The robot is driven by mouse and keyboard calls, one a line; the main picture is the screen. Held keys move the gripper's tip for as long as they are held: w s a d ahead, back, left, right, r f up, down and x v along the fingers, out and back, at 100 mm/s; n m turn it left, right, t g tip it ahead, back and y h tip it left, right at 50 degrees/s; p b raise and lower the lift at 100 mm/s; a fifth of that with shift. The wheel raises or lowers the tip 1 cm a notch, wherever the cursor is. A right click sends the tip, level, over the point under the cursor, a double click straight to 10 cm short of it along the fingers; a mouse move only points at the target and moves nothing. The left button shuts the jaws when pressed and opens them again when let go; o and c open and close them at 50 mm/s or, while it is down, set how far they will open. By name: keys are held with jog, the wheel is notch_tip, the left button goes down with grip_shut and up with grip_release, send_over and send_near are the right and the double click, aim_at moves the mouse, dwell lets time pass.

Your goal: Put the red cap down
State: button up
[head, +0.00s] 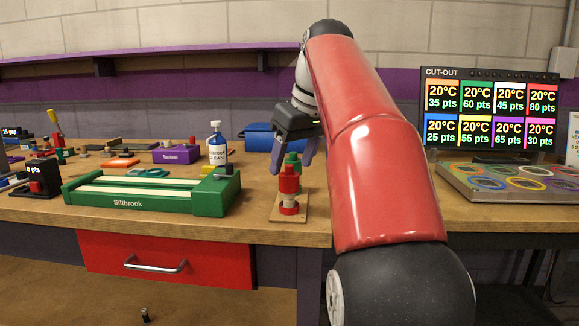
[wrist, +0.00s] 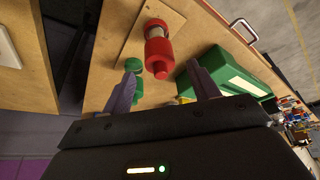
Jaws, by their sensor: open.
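The red cap (head: 289,181) has a narrow knob on top and stands upright on a white and red post on a small wooden board (head: 275,215). In the wrist view the cap (wrist: 158,52) shows beyond my fingertips, with the board (wrist: 135,45) under its post. My gripper (head: 292,160) is open, with purple fingers above and behind the cap. In the wrist view its fingers (wrist: 160,75) are spread wide, and nothing is held between them. Whether a finger touches the cap cannot be told.
A green piece (head: 293,159) stands close behind the cap. A display (head: 490,115) and a panel of coloured rings (head: 510,180) stand at right. The bench's front edge is close.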

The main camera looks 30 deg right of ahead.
jog(key=p+v, duration=0.1)
jog(key=v, duration=0.3)
jog(key=s+a+f+m, duration=0.1)
jog(key=s+a+f, duration=0.3)
jog(key=a+f, duration=0.2)
jog(key=s+a+f+h, duration=0.1)
jog(key=s+a+f, duration=0.4)
jog(key=f, duration=0.4)
jog(key=shift+s+a+f+m, duration=0.15)
jog(key=shift+a+f+m, duration=0.1)
jog(key=shift+a+m, duration=0.15)
jog(key=shift+o, duration=0.2)
jog(key=s+a+f, duration=0.1)
jog(key=s+f, duration=0.3)
jog(key=f, duration=0.3)
jog(key=s+a+f+t, duration=0.1)
jog(key=s+f, duration=0.3)
jog(key=f, duration=0.3)
jog(key=shift+a, duration=0.3)
